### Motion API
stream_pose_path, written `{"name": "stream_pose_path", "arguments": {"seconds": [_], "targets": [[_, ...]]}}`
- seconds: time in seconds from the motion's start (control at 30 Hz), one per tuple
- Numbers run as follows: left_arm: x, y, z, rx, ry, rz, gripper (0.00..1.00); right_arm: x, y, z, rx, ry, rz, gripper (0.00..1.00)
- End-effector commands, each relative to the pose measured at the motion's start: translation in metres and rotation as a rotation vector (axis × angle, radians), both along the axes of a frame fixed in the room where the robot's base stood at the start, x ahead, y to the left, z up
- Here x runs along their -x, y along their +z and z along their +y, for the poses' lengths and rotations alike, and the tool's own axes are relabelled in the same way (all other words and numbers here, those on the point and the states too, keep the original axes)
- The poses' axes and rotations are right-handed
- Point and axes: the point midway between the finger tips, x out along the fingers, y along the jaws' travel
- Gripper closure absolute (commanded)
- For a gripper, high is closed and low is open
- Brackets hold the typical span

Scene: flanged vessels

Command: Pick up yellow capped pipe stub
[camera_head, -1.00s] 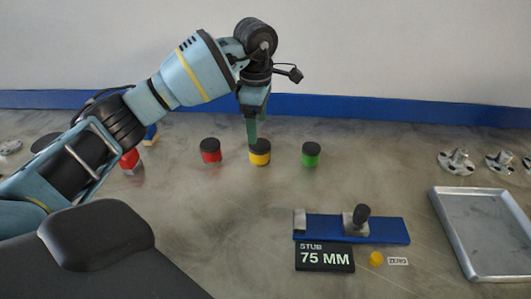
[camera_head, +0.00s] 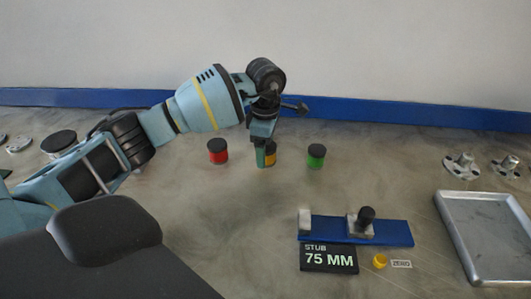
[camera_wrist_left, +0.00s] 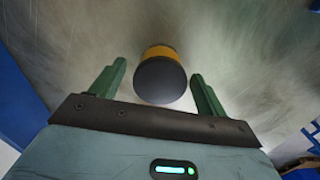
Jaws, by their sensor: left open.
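The yellow capped pipe stub (camera_head: 271,154) stands upright on the table with a black cap, between a red stub and a green stub. My left gripper (camera_head: 264,158) is in front of it and partly hides it in the head view. In the left wrist view the stub (camera_wrist_left: 161,76) shows its black cap and yellow side, centred between the two green fingers of the open left gripper (camera_wrist_left: 156,85). There is a gap on each side of the stub. My right gripper does not show.
A red capped stub (camera_head: 218,151) stands to the left and a green capped stub (camera_head: 316,156) to the right. A blue measuring fixture (camera_head: 335,229), a "STUB 75 MM" display (camera_head: 329,258) and a yellow button (camera_head: 380,261) lie in front. A metal tray (camera_head: 449,236) and flanged parts (camera_head: 462,167) are at right.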

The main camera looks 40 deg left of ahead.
Motion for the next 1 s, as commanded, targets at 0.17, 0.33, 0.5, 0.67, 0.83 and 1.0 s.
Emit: {"name": "stream_pose_path", "arguments": {"seconds": [0.17,0.33,0.5,0.67,0.83,1.0], "targets": [[-0.0002,0.0001,-0.0001,0.0,0.0,0.0,0.25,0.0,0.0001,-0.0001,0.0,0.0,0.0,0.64],[-0.0002,0.0003,-0.0001,0.0,0.0,0.0,0.47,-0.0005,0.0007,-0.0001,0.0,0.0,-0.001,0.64],[-0.0002,0.0004,-0.0001,0.0,0.0,0.0,0.69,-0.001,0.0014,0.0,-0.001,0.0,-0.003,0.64],[-0.0004,0.0012,-0.0002,0.001,0.0,-0.001,0.83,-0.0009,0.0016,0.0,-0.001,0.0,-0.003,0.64],[-0.0005,0.0016,-0.0002,0.0,0.0,-0.002,0.83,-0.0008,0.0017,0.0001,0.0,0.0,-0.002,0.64],[-0.0009,0.0076,0.0,0.001,0.001,-0.004,0.83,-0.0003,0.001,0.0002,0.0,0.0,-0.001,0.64]]}}
